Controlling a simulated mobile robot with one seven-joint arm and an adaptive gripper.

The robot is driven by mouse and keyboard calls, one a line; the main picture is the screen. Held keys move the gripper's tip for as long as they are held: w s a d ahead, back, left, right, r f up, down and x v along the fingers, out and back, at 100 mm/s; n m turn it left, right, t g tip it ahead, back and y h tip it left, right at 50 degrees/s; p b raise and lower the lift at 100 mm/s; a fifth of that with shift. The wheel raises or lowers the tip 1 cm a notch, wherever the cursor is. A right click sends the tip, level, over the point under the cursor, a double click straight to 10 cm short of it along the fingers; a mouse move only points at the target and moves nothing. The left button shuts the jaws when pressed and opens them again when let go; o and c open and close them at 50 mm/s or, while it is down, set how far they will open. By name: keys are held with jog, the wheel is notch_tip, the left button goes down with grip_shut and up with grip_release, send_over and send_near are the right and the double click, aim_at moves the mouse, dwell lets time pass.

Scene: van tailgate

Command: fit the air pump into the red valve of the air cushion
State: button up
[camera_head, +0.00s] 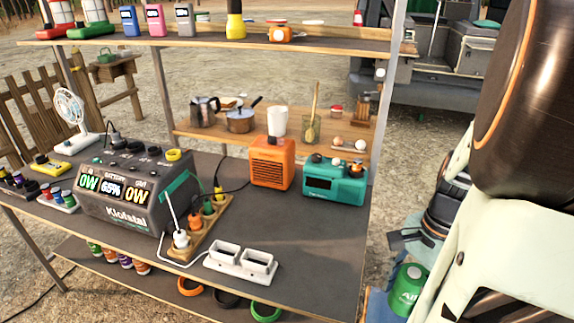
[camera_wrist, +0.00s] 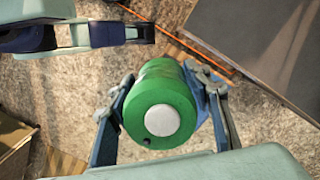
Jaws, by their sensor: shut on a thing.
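The air pump is a green cylinder (camera_head: 407,291) with white lettering, seen at the lower right of the head view beside my arm. In the wrist view the pump (camera_wrist: 180,108) shows its round green end with a pale disc in the middle and a small dark spot near the rim. My gripper (camera_wrist: 163,100) is shut on the pump, one finger on each side of it. The pump's far end is hidden behind its body. I see neither the air cushion nor its red valve in these views.
The open van (camera_head: 435,75) is behind. Gravel ground lies below my gripper.

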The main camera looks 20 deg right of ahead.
jog(key=s+d, duration=0.4)
jog(key=d, duration=0.8)
jog(key=s+d, duration=0.4)
jog(key=d, duration=0.8)
jog(key=shift+d+p, duration=0.25)
jog(key=shift+p, duration=0.05)
